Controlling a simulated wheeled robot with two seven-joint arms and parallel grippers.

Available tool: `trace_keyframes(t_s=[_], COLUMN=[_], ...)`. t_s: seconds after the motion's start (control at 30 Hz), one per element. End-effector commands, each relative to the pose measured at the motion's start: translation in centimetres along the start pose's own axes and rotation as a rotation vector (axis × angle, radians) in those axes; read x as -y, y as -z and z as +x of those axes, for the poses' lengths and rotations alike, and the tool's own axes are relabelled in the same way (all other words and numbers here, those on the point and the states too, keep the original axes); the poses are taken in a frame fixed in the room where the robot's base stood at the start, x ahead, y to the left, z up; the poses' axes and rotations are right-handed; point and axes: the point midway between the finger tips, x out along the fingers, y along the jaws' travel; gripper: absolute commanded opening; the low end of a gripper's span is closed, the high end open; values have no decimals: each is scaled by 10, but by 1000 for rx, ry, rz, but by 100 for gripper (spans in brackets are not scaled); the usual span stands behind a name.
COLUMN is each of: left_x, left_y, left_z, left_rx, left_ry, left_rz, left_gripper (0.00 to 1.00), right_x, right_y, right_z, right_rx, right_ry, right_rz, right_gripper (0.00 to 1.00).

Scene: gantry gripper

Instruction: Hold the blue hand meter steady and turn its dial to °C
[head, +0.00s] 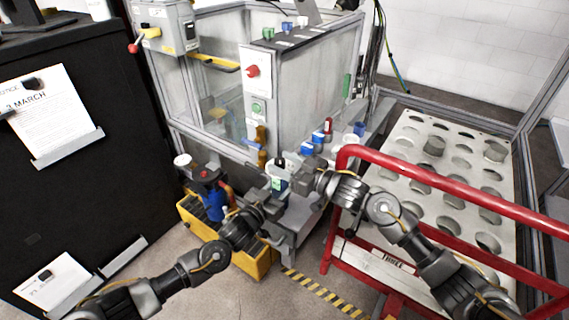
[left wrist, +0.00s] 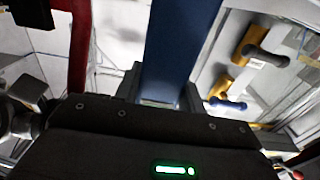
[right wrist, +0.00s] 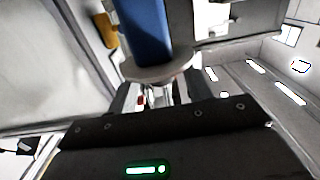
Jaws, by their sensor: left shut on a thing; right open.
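The blue hand meter shows in the left wrist view as a long blue body (left wrist: 178,50) between the jaws of my left gripper (left wrist: 160,95), which is shut on it. In the head view my left gripper (head: 272,196) and right gripper (head: 298,178) face each other closely, and a small green-lit face (head: 277,183) shows between them. In the right wrist view a pale round disc (right wrist: 155,69), apparently the dial, lies across the blue body in front of my open right gripper (right wrist: 157,95). I cannot read the dial's marks or tell whether the fingers touch it.
A yellow bin (head: 255,262) with tools stands below my left gripper. A red rail (head: 450,195) and a tray with round holes (head: 415,125) are at the right. A clear-walled machine (head: 305,90) stands behind. Several blue items (head: 318,137) sit on the ledge near my right gripper.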

Motion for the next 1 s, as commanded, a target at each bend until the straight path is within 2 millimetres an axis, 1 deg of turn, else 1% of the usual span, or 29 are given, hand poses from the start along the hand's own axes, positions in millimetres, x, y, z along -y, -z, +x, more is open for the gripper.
trace_keyframes(t_s=[0.27,0.43,0.8,1.0], left_x=[0,0,0,0], left_y=[-1,-1,0,0], left_z=[0,0,0,0], left_rx=[1,1,1,1], left_ry=[0,0,1,1], left_rz=[0,0,0,0], left_gripper=[5,5,5,5], right_x=[1,4,9,11], right_y=[0,-2,0,0], right_z=[0,1,3,4], right_rx=[0,0,-4,-2], right_ry=[-1,-56,-379,-526], right_rz=[0,-2,2,2], right_gripper=[50,50,50,50])
